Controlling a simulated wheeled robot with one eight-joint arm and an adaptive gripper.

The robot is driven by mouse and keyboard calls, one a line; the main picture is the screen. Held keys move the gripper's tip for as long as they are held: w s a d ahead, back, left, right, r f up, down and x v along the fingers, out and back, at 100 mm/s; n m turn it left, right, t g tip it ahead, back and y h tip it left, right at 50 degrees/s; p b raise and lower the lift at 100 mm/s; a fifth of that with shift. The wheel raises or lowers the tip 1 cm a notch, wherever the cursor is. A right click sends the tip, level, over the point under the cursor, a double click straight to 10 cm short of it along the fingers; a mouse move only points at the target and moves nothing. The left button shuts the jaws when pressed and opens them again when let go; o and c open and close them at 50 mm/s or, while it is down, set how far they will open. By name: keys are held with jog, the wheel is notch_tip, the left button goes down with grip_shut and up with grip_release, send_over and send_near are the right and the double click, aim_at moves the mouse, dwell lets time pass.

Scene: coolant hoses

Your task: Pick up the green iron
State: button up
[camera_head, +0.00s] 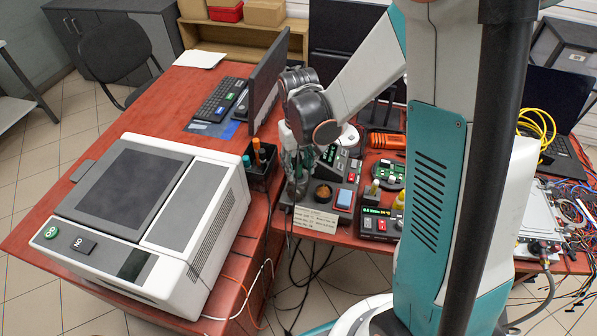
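A short teal-green handle (246,161) stands at the left of a dark holder box (268,178), beside a taller orange handle (257,151). It could be the green iron, but only its top shows. My gripper (297,188) hangs down to the right of this holder, in front of a soldering station with a lit green display (329,154). The fingers are small and dark against the clutter. I cannot tell whether they are open or shut, or whether they hold anything.
A large white machine (150,215) fills the left of the red desk. A monitor (267,80) stands behind the holder. A small station (380,224), a sponge (344,199) and a paper label (316,220) crowd the right. Cables (270,275) hang below the desk edge.

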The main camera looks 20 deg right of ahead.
jog(key=shift+f, duration=0.55)
grip_shut()
jog(key=shift+r, duration=0.15)
notch_tip(320, 180, up, 20)
jog(key=p, duration=0.6)
